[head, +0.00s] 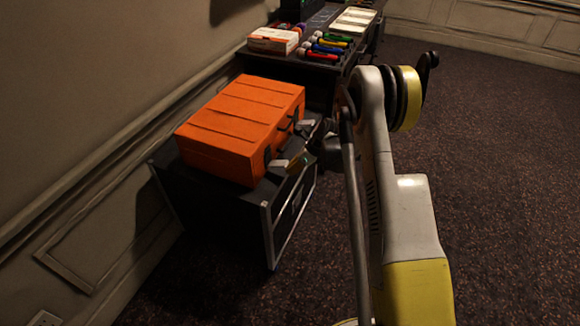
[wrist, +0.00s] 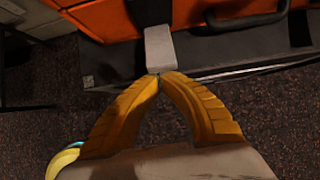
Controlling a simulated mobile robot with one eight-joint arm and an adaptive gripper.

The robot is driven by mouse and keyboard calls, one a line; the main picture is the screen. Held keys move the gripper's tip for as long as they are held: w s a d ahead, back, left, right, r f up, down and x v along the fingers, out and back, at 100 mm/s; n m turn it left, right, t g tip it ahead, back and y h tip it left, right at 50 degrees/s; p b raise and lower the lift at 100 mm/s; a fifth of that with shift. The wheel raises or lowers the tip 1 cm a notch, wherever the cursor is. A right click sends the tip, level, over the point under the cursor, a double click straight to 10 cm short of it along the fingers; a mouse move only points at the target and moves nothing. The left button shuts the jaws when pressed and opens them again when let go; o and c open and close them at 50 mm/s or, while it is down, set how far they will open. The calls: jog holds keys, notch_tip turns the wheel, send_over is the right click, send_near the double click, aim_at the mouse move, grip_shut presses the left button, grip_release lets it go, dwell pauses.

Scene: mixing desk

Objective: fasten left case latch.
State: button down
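The orange case (head: 238,128) stands closed on a black box, and its front also shows in the wrist view (wrist: 103,18). The left latch is a pale grey flap (wrist: 160,48) on a dark mount, and it juts outward from the case front. The same flap shows at the near front corner in the head view (head: 279,163). A second pale flap (head: 305,123) juts out farther along the front. My gripper (wrist: 158,76) has its yellow fingertips together at the outer end of the left flap. I cannot tell whether they touch it. Nothing shows between them.
The black case handle (wrist: 248,18) is right of the left latch in the wrist view. The black box (head: 225,205) stands by the wall. A desk behind holds a white-orange carton (head: 273,40) and several coloured tools. The carpet (head: 500,150) at right is clear.

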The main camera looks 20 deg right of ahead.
aim_at(285, 164)
jog(key=r, duration=0.1)
jog(key=r+g+h+p, duration=0.1)
jog(key=w+a+r+p, duration=0.1)
jog(key=shift+r+g+h, duration=0.1)
jog(key=shift+g+h, duration=0.3)
jog(key=shift+w+a+r+g+h, duration=0.1)
jog(key=shift+a+r+g+h, duration=0.05)
jog(key=shift+r+g+h, duration=0.2)
jog(key=shift+w+a+r+g+h+p, duration=0.35)
jog(key=shift+r+g+h, duration=0.1)
jog(key=shift+g+h, duration=0.15)
jog(key=shift+w+a+r+g+h+p, duration=0.3)
jog(key=shift+r+g+h, duration=0.15)
jog(key=shift+g+h, duration=0.1)
jog(key=shift+w+a+r, duration=0.25)
jog(key=shift+w+a, duration=0.05)
jog(key=shift+r, duration=0.1)
jog(key=shift+r+p, duration=0.35)
jog(key=shift+r, duration=0.4)
jog(key=shift+d, duration=0.1)
